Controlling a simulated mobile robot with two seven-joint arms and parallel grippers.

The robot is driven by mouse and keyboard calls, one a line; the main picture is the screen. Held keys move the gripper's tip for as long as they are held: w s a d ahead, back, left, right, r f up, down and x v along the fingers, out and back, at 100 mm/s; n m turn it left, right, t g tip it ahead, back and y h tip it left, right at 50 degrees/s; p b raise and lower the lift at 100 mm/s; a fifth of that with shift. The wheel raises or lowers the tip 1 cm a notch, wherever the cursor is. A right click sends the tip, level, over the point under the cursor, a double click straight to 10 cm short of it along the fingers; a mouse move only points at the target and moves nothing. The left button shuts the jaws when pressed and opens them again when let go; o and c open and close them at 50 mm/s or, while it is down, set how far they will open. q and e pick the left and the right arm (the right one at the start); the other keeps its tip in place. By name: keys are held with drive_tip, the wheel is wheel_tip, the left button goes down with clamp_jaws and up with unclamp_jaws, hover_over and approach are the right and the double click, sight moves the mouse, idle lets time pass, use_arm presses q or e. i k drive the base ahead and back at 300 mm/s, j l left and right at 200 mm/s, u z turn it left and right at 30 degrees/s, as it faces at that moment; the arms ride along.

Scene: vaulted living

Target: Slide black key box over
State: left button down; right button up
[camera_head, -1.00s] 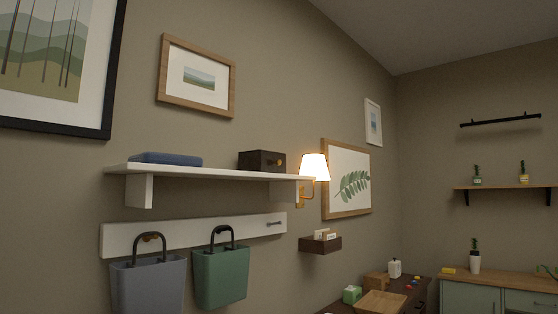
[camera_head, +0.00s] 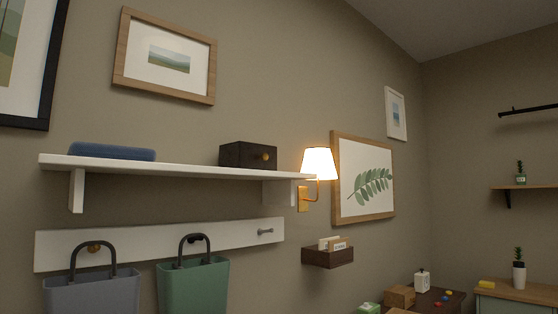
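The black key box (camera_head: 248,155) is a small dark box with a round brass knob on its front. It sits upright near the right end of the white wall shelf (camera_head: 190,170). A folded blue cloth-like item (camera_head: 112,152) lies on the left part of the same shelf, with bare shelf between the two. Neither of my grippers shows in the head view.
A lit wall lamp (camera_head: 318,164) stands close to the shelf's right end. Below the shelf, a grey bag (camera_head: 92,294) and a green bag (camera_head: 193,288) hang from a white peg rail (camera_head: 140,240). A small dark wall holder (camera_head: 328,257) is lower right.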

sight(229, 153)
drive_tip(key=i+l, duration=0.3)
drive_tip(key=i+l+u, duration=0.1)
drive_tip(key=i+l, duration=0.15)
drive_tip(key=l, duration=0.2)
drive_tip(key=i+l, duration=0.3)
drive_tip(key=l, duration=0.15)
drive_tip(key=i+l+u, duration=0.1)
drive_tip(key=i+l, duration=0.15)
drive_tip(key=l, duration=0.15)
drive_tip(key=i+l, duration=0.25)
drive_tip(key=l, duration=0.15)
drive_tip(key=i+u, duration=0.05)
